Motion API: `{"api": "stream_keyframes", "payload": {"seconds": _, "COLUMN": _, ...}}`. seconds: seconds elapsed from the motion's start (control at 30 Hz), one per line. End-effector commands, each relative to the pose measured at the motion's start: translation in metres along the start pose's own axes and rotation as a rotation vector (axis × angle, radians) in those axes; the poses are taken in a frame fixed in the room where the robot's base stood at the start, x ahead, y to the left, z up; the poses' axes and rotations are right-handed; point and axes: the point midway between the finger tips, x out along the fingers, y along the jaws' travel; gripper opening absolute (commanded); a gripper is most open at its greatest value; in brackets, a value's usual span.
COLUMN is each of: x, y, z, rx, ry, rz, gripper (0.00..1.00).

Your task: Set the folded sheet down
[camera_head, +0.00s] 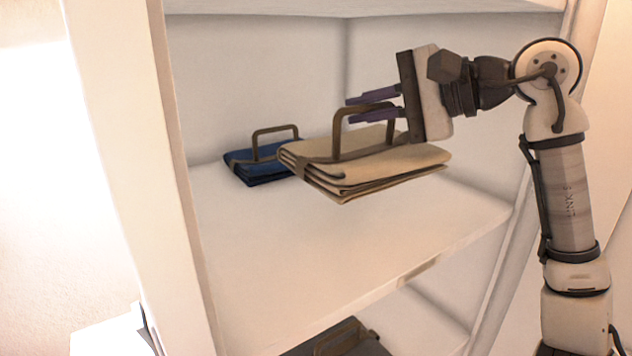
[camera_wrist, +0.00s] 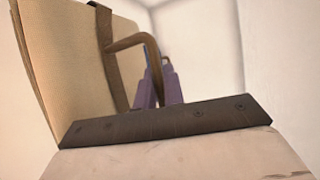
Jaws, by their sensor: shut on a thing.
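The folded sheet (camera_head: 375,165) is a tan, layered bundle with a brown strap and an upright brown loop handle (camera_head: 337,133). My gripper (camera_head: 349,109) reaches in from the right with purple fingers and is shut on the handle. The bundle hangs below the fingers, over the middle shelf (camera_head: 330,245), and looks roughly level. Whether its underside touches the shelf is hard to tell. In the wrist view the sheet (camera_wrist: 75,65) fills the left side, and the handle (camera_wrist: 128,43) runs to the fingers (camera_wrist: 158,82).
A blue folded bundle (camera_head: 250,167) with a similar handle sits behind and left on the same shelf. A dark bundle (camera_head: 350,342) lies on the shelf below. White uprights (camera_head: 140,150) and a shelf above (camera_head: 360,7) frame the space. The shelf front is bare.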

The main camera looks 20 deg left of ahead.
Motion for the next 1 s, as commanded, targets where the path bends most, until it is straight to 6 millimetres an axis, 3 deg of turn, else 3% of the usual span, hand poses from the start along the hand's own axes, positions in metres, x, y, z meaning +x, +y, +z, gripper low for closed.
{"api": "stream_keyframes", "payload": {"seconds": 0.23, "x": 0.011, "y": 0.035, "z": -0.006, "rx": 0.003, "ry": -0.001, "rz": -0.002, "gripper": 0.0}}
{"api": "stream_keyframes", "payload": {"seconds": 0.7, "x": 0.025, "y": 0.08, "z": -0.014, "rx": 0.005, "ry": -0.001, "rz": -0.002, "gripper": 0.0}}
{"api": "stream_keyframes", "payload": {"seconds": 1.0, "x": 0.028, "y": 0.089, "z": -0.015, "rx": 0.001, "ry": 0.001, "rz": -0.001, "gripper": 0.0}}
